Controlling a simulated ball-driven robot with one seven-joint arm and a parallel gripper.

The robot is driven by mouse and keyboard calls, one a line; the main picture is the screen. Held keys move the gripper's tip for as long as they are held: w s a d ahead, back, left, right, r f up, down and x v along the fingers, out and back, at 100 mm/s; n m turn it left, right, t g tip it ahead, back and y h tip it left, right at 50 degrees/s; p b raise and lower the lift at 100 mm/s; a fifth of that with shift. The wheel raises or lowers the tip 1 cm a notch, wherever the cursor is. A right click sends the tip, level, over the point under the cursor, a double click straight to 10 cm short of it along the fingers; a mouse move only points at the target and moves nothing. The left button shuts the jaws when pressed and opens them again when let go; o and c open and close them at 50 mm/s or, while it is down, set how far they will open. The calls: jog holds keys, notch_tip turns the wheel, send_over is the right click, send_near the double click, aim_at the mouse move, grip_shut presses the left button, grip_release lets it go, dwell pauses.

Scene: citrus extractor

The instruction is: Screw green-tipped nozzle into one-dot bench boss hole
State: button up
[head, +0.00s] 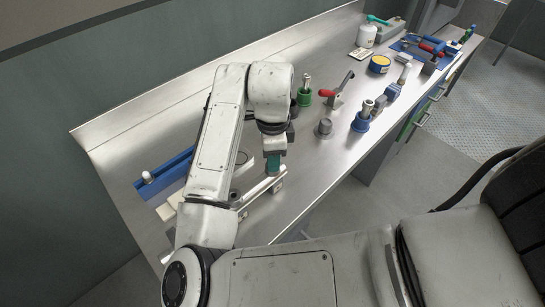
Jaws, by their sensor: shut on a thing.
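My gripper (273,152) is shut over the near part of the bench, pointing down. A green piece (273,165) shows at its fingertips, which I take to be the green-tipped nozzle; the rest of it is hidden. Directly below is a pale metal bar or fixture (262,186) at the bench's front edge; I cannot tell whether the green piece touches it. No dot marks can be made out, so I cannot tell which boss hole has one dot.
On the steel bench (305,150) stand a green holder with a metal piece (304,98), a red-handled clamp (337,97) and a blue holder (360,122). A blue rail (165,176) lies at left, partly behind my arm. Tools crowd the far end.

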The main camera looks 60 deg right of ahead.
jog(key=o, duration=0.6)
jog(key=shift+n+p, duration=0.45)
jog(key=shift+n, duration=0.45)
jog(key=shift+r, duration=0.1)
jog(key=shift+n+p, duration=0.45)
jog(key=shift+n, duration=0.45)
jog(key=shift+n+p, duration=0.4)
jog(key=shift+n, duration=0.4)
